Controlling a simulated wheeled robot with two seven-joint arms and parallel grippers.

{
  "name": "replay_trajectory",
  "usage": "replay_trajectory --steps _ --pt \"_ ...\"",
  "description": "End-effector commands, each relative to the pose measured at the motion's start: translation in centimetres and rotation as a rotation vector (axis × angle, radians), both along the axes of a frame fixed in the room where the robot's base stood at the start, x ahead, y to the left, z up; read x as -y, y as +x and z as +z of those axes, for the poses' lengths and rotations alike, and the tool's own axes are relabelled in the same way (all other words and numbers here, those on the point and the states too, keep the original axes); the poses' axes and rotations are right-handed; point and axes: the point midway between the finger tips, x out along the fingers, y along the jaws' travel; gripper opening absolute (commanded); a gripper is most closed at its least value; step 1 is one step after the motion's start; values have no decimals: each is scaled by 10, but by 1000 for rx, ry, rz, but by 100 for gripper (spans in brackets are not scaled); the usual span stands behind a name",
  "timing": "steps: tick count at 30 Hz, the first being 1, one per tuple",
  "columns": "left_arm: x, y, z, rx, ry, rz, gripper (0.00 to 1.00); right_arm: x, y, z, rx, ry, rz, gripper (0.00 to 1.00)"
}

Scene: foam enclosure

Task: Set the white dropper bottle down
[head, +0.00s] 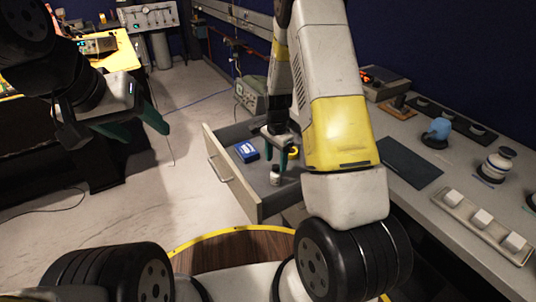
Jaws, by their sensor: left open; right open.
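The small white dropper bottle (275,178), with a dark top, stands upright in the open drawer (231,188), near its front right part. My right gripper (279,152) reaches down into the drawer just above and behind the bottle. Its dark green fingers are apart, and the bottle shows below them in the picture. I cannot tell whether a finger touches the bottle. My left gripper (135,130) is open and empty, away to the left of the drawer over the floor.
A blue box (246,151) lies in the drawer left of my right gripper, and a yellow round item (293,152) lies to its right. The right counter holds a dark mat (410,162), a blue-topped item (437,132), a jar (496,165) and a tray of white blocks (485,225).

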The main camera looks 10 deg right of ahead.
Motion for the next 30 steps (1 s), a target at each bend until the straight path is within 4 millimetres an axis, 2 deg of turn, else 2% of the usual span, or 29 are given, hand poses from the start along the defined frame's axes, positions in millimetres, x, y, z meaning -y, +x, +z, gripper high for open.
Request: replay_trajectory --steps 3,11,14,16,20,24,30 --pt "0 0 0 0 0 0 60 0 0 22 2 0 1 57" --pt "0 0 0 0 0 0 60 -1 -1 52 14 10 18 57" --pt "0 0 0 0 0 0 60 -3 -7 84 49 34 74 57" --pt "0 0 0 0 0 0 60 -6 -15 116 90 56 140 57" --pt "0 0 0 0 0 0 60 -11 -43 180 179 87 297 57" --pt "0 0 0 0 0 0 60 -15 -82 239 282 91 475 57" --pt "0 0 0 0 0 0 60 -19 -148 300 428 43 735 57"
